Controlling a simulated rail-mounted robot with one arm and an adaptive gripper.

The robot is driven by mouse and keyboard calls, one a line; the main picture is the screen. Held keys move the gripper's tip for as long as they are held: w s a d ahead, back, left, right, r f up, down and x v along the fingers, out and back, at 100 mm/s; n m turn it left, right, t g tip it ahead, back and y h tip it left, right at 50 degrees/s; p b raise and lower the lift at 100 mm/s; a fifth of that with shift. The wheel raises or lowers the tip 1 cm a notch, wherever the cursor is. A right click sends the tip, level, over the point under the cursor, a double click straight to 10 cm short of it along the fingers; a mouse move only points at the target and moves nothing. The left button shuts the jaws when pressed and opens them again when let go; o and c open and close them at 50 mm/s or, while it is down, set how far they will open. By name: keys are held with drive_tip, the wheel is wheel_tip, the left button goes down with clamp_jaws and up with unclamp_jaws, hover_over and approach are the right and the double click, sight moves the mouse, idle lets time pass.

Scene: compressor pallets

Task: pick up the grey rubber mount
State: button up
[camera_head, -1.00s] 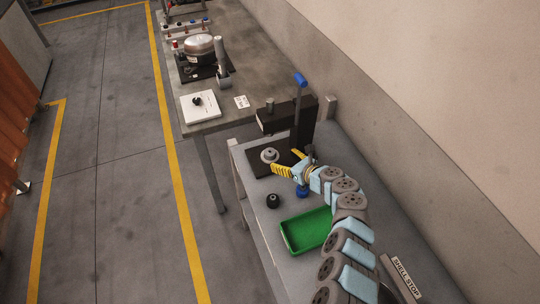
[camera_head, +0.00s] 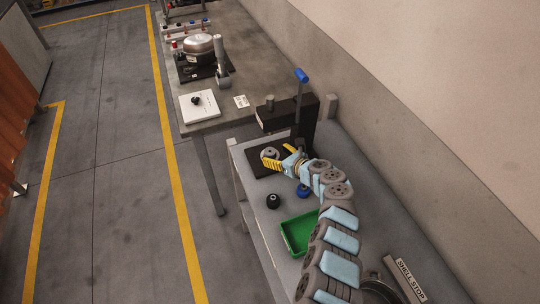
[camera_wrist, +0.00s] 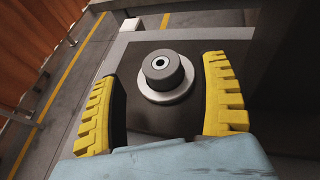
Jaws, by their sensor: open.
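The grey rubber mount (camera_wrist: 163,70) is a short dark grey cylinder with a hole in its top. It stands upright on a light round disc (camera_wrist: 166,93) over a dark plate (camera_wrist: 150,118). In the head view the mount (camera_head: 269,152) is small and partly behind a yellow finger. My gripper (camera_wrist: 160,90) is open, with one yellow finger on each side of the mount and disc and a gap on both sides. In the head view my gripper (camera_head: 271,160) is at the dark plate, close beside the mount.
A black round part (camera_head: 273,201) and a green tray (camera_head: 297,234) are on the same bench. A dark press-like fixture with a blue-tipped lever (camera_head: 301,75) stands behind the gripper. Another table holds a compressor (camera_head: 198,46) and a white plate (camera_head: 200,107).

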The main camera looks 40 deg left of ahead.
sight(270, 153)
drive_tip(key=shift+b+x, duration=0.75)
drive_tip(key=shift+x, duration=0.6)
drive_tip(key=shift+w, duration=0.1)
drive_tip(key=c, duration=1.3)
